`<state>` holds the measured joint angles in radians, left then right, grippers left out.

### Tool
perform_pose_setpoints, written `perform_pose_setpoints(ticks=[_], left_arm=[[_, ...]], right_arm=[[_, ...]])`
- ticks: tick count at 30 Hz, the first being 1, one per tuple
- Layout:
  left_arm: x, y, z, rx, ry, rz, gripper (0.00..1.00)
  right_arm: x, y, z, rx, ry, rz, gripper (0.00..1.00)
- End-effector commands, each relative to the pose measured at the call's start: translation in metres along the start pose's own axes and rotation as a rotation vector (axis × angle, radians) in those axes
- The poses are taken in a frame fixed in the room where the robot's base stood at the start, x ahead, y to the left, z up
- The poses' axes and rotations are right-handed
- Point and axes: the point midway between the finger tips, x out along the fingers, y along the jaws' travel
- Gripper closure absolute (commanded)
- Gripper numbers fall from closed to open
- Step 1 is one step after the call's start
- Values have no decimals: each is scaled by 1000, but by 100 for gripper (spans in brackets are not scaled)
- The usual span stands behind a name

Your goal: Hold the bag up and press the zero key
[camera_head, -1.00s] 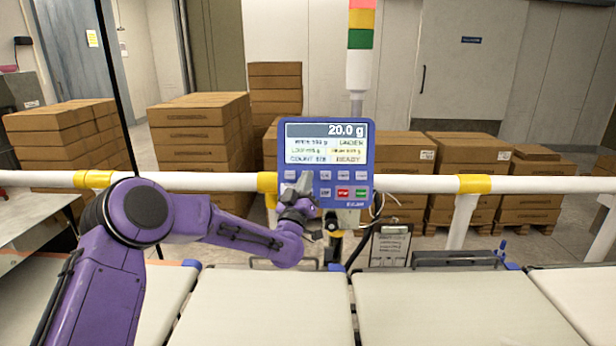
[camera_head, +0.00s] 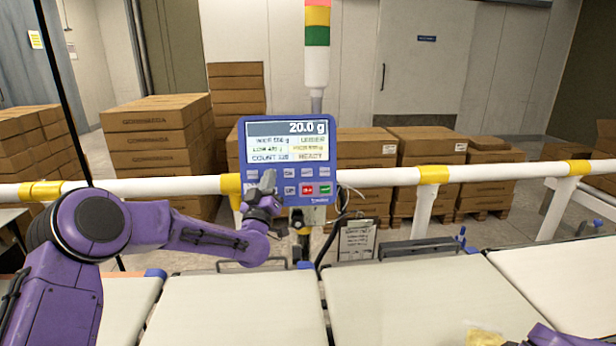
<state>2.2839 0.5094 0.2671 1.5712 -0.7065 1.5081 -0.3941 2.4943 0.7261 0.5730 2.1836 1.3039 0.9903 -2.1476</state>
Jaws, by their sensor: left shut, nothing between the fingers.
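The blue indicator panel (camera_head: 240,150) stands behind the belts, and its screen (camera_head: 288,142) reads 20.0 g. Two rows of keys (camera_head: 290,180) lie below the screen, with a red and a green key at the lower right. My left gripper (camera_head: 268,182) is shut and empty, its tip in front of the left part of the keys and hiding some. Whether it touches a key I cannot tell. A pale yellow bag (camera_head: 484,336) shows at the bottom right edge, partly cut off. My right gripper (camera_head: 514,343) is only just in view beside it; its grip is hidden.
Pale belt sections (camera_head: 236,310) run across the front. A white rail (camera_head: 380,177) with yellow clamps crosses behind them. Stacked cartons (camera_head: 150,140) stand on the floor beyond.

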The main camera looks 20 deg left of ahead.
Motion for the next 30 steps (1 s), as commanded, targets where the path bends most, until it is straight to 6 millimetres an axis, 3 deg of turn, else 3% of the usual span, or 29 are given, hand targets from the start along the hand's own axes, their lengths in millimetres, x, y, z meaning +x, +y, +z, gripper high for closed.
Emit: perform_pose_setpoints(ticks=[30], left_arm=[[6, -4, 4, 0, 0, 1, 100]], right_arm=[[4, 0, 1, 0, 2, -1, 59]])
